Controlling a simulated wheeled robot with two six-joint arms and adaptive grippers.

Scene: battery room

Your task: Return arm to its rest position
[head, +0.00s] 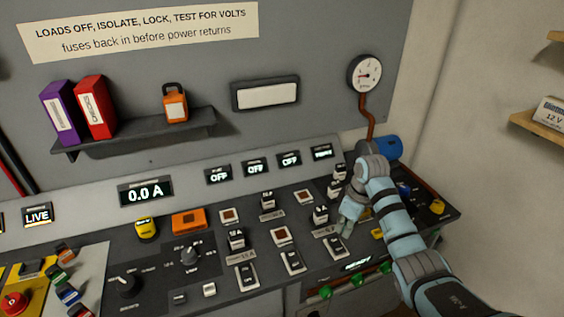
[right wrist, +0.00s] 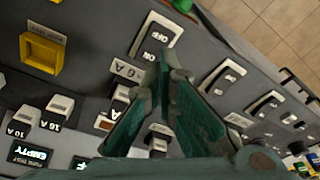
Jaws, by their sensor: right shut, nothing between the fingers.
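My right arm (head: 410,250) comes in from the lower right and reaches over the right part of the sloped control panel. My right gripper (head: 347,215) is low over the panel, close to a column of fuse blocks and rocker switches. In the right wrist view the gripper (right wrist: 163,68) has its green fingers together at the tips, with nothing held. The tips are beside a black and white rocker switch (right wrist: 157,40); whether they touch it I cannot tell. My left gripper does not show.
A gauge (head: 366,74) with a copper pipe is on the wall behind the arm. A shelf (head: 140,135) holds two binders and an orange padlock (head: 174,103). Rocker switches (head: 292,261) and a rotary knob (head: 190,253) stand up from the panel. The space above the panel's middle is clear.

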